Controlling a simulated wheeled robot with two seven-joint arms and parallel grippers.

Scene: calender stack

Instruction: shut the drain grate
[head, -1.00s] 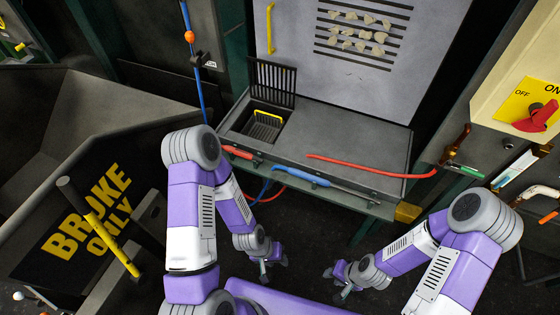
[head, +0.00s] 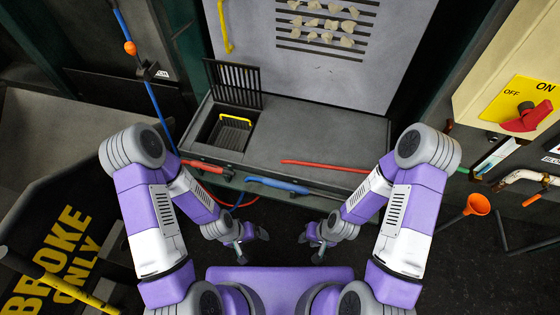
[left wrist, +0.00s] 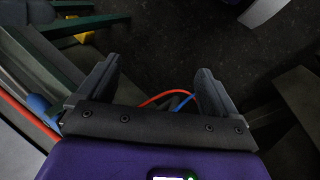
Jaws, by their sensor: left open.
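The drain grate (head: 233,78) is a dark barred panel standing raised at the back of a square drain opening (head: 214,131) in the grey bench top. Inside the opening sits a basket with a yellow handle (head: 235,118). My left gripper (head: 252,244) is open and empty, low in front of the bench and well below the grate. In the left wrist view its two fingers (left wrist: 155,90) are spread above dark floor. My right gripper (head: 310,247) hangs low in front of the bench, to the right of the left one; its jaws are too small to judge.
A red bar (head: 325,166) lies on the bench top (head: 300,135), and a blue-handled tool (head: 277,184) lies along its front edge. A "Broke only" bin (head: 60,255) is lower left. A red switch (head: 527,117) and orange funnel (head: 477,205) are right.

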